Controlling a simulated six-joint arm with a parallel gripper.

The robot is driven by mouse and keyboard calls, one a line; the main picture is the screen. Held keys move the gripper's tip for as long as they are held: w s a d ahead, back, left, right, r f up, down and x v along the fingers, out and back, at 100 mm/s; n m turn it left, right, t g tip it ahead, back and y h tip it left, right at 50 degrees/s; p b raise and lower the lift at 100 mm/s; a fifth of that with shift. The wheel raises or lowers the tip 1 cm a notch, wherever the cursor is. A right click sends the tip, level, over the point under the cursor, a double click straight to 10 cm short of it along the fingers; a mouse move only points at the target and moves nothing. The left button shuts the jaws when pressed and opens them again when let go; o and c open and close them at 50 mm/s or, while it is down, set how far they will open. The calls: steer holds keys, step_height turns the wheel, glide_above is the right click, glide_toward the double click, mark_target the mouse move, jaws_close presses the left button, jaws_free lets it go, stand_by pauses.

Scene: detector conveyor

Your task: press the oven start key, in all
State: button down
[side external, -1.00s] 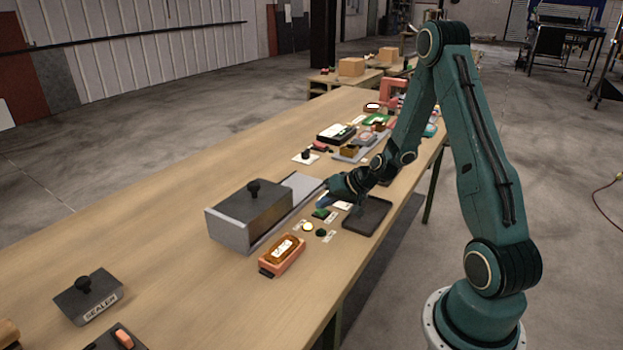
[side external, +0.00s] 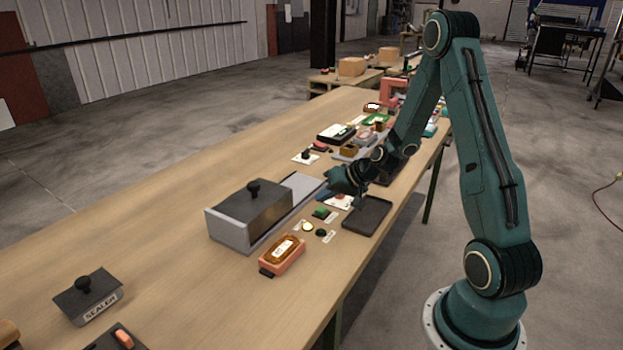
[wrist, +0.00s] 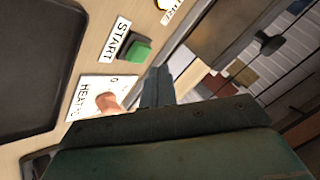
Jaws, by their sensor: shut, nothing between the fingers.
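The start key is a small green key (side external: 322,213) on the bench in front of the oven, a grey box with a black knob (side external: 245,212). In the wrist view, the green key (wrist: 138,50) sits beside a white START label (wrist: 116,40). My gripper (side external: 328,196) is shut and empty, just behind the key in the side view. In the wrist view, my fingertips (wrist: 157,78) show close to the key, apart from it in the picture; their height above the bench is unclear. An orange knob on a HEAT plate (wrist: 88,88) lies beside the fingers.
A black tray (side external: 368,215) lies right of the key. Two small round items, one pale (side external: 307,227) and one dark (side external: 321,233), lie in front of it, with an orange-sided device (side external: 282,256) nearer. A SEALER block (side external: 88,297) stands near left.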

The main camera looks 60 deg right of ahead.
mark_target(323, 212)
steer(key=shift+r, duration=2.1)
steer(key=shift+a+r, duration=0.4)
steer(key=shift+a, duration=0.05)
steer(key=s+a+r+n+g, duration=0.3)
steer(key=s+a+r+n, duration=0.3)
steer(key=a+r, duration=0.6)
steer(key=s+a+r+n, duration=0.1)
steer(key=s+a+r, duration=0.1)
steer(key=s, duration=0.6)
steer(key=s+a+r+h, duration=0.1)
steer(key=s+a+r, duration=0.1)
steer(key=s+a, duration=0.3)
steer(key=s, duration=0.4)
steer(key=shift+s+a+r+n+g, duration=0.2)
steer(key=shift+s+a+n+g, duration=0.1)
steer(key=shift+n, duration=0.1)
